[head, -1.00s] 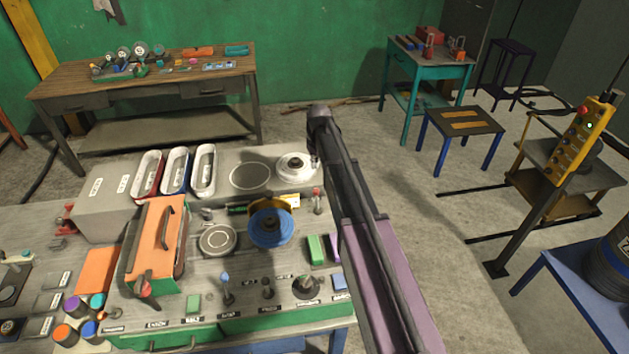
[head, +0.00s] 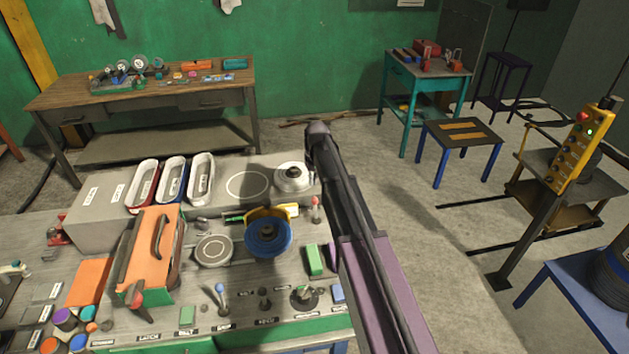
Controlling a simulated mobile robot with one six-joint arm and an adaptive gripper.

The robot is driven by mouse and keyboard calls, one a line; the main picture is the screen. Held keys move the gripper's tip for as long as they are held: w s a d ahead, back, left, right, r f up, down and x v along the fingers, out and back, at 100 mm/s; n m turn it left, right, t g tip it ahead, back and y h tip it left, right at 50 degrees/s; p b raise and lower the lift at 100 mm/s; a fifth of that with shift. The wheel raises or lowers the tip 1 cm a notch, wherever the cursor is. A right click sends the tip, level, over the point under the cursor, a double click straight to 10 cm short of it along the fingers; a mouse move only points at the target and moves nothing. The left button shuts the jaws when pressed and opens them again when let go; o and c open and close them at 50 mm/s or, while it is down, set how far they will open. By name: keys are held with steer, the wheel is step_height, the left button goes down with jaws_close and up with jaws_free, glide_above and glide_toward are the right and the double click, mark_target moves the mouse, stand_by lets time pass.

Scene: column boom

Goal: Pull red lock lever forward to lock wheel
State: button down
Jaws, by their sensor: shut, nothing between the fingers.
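A small upright lever with a red tip (head: 315,203) stands on the bench panel, to the right of the blue wheel (head: 268,237) and close to the left edge of my arm in the picture. The wheel has a dark hub and sits in front of a yellow bracket (head: 265,213). Another red knob (head: 137,297) sits at the front of an orange box.
The grey bench (head: 232,205) is crowded with a white disc (head: 292,177), a green block (head: 314,260), a blue-knobbed lever (head: 220,290) and trays. A yellow button panel (head: 572,150) stands at the right. The floor right of my arm has open room.

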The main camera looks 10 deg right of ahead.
mark_target(315, 209)
steer(key=shift+w+a+f+b, duration=0.1)
steer(key=shift+f+b, duration=1.4)
steer(key=shift+f, duration=0.15)
steer(key=shift+a+f+b, duration=0.1)
steer(key=shift+f+b, duration=1.35)
steer(key=shift+f, duration=0.15)
steer(key=shift+d, duration=0.15)
